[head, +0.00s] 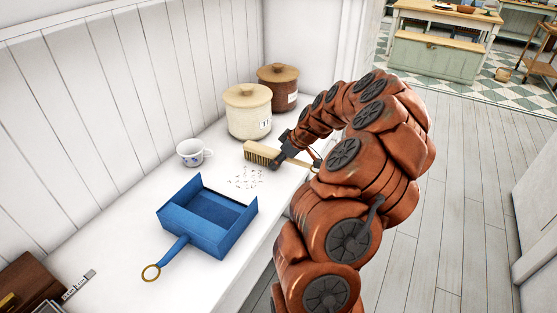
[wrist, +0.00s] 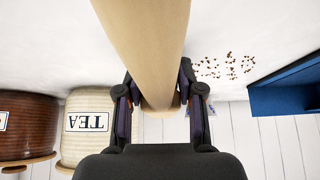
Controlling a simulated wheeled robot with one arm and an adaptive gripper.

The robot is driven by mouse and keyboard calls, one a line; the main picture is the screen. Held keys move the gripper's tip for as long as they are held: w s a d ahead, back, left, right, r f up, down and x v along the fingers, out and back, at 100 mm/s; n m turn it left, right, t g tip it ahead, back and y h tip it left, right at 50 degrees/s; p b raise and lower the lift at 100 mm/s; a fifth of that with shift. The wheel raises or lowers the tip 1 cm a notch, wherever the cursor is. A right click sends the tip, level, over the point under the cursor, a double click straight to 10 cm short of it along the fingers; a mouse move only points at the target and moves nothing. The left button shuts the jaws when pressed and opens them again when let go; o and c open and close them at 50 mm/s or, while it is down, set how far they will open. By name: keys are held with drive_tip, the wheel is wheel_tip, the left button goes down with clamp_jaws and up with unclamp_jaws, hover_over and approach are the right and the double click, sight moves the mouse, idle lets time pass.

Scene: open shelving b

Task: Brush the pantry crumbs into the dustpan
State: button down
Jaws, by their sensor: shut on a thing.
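In the wrist view, the brush handle (wrist: 143,45) runs between the fingers of my gripper (wrist: 160,105). Small brown crumbs (head: 246,178) lie scattered on the shelf between the brush and the dustpan. They also show in the wrist view (wrist: 226,66), right of the handle. The blue dustpan (head: 190,229) lies nearer the camera, its open side towards the crumbs. I cannot tell whether the bristles touch the shelf.
A white mug (head: 188,154) stands left of the crumbs by the panelled wall. A cream tea canister (head: 248,119) and a brown canister (head: 285,98) stand behind the brush. A brown box (head: 32,283) is at the bottom left. The shelf's front edge is on the right.

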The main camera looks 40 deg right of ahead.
drive_tip(key=shift+f+b, duration=0.2)
drive_tip(key=shift+b, duration=0.1)
idle(0.4)
drive_tip(key=shift+a, duration=0.1)
drive_tip(key=shift+s+a+b, duration=0.4)
drive_tip(key=shift+a+b, duration=0.15)
drive_tip(key=shift+a, duration=0.75)
drive_tip(key=shift+s+a+b, duration=0.4)
drive_tip(key=shift+a+b, duration=0.2)
drive_tip(key=shift+a, duration=0.65)
drive_tip(key=shift+s+a+b, duration=0.4)
drive_tip(key=shift+a+b, duration=0.15)
drive_tip(key=shift+a, duration=0.75)
drive_tip(key=shift+s+a+b, duration=0.35)
drive_tip(key=shift+a+b, duration=0.15)
drive_tip(key=shift+a, duration=0.7)
drive_tip(key=shift+s+a+b, duration=0.35)
drive_tip(key=shift+a+b, duration=0.1)
drive_tip(key=shift+a, duration=0.7)
drive_tip(key=shift+s+a+b, duration=0.35)
drive_tip(key=shift+a+b, duration=0.15)
drive_tip(key=shift+a, duration=1)
drive_tip(key=shift+r+b, duration=0.2)
drive_tip(key=shift+b, duration=0.7)
drive_tip(key=shift+s+a, duration=0.1)
